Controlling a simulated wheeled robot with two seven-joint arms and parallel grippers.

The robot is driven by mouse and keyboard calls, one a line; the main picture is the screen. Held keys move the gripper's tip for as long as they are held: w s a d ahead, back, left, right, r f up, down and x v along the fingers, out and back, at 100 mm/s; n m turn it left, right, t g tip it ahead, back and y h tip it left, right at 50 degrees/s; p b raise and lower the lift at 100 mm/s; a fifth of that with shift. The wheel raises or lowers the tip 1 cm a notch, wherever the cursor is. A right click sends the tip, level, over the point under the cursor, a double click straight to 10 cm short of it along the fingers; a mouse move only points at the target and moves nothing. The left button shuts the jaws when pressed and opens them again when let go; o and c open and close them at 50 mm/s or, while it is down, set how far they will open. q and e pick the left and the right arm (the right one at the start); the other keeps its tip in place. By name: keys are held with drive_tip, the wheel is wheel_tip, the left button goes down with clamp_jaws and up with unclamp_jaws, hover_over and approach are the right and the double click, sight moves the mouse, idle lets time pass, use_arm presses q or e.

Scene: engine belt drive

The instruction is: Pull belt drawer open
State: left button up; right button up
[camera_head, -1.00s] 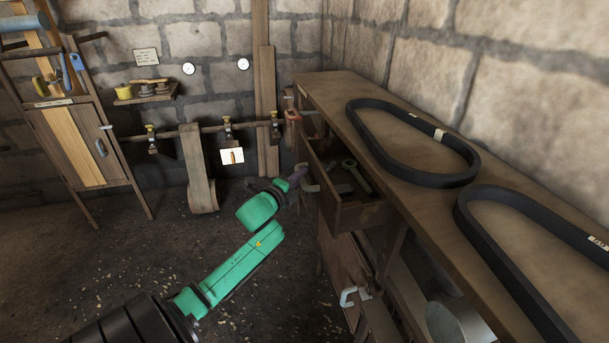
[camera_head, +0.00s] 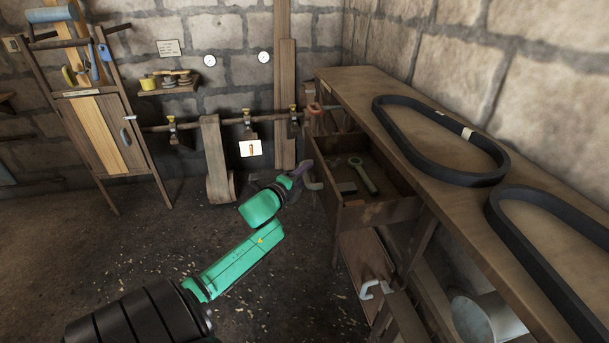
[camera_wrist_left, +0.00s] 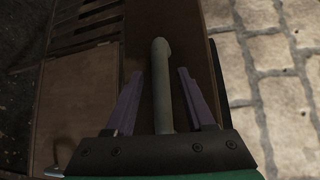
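The wooden belt drawer (camera_head: 378,214) stands out from the bench, its inside showing in the head view. My left gripper (camera_head: 302,169) has purple fingers on either side of the handle, with a visible gap on both sides in the wrist view (camera_wrist_left: 160,74). It is open around the handle, not clamped. My right gripper is not in view.
The bench top (camera_head: 345,83) carries two black belts (camera_head: 400,142). A lower pale handle (camera_head: 375,288) and a metal cylinder (camera_head: 487,318) are below. A tool rack (camera_head: 95,130) stands at the left wall.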

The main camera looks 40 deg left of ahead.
use_arm(q)
drive_tip(key=shift+s, duration=0.1)
drive_tip(key=v, duration=1.4)
drive_tip(key=shift+s, duration=0.15)
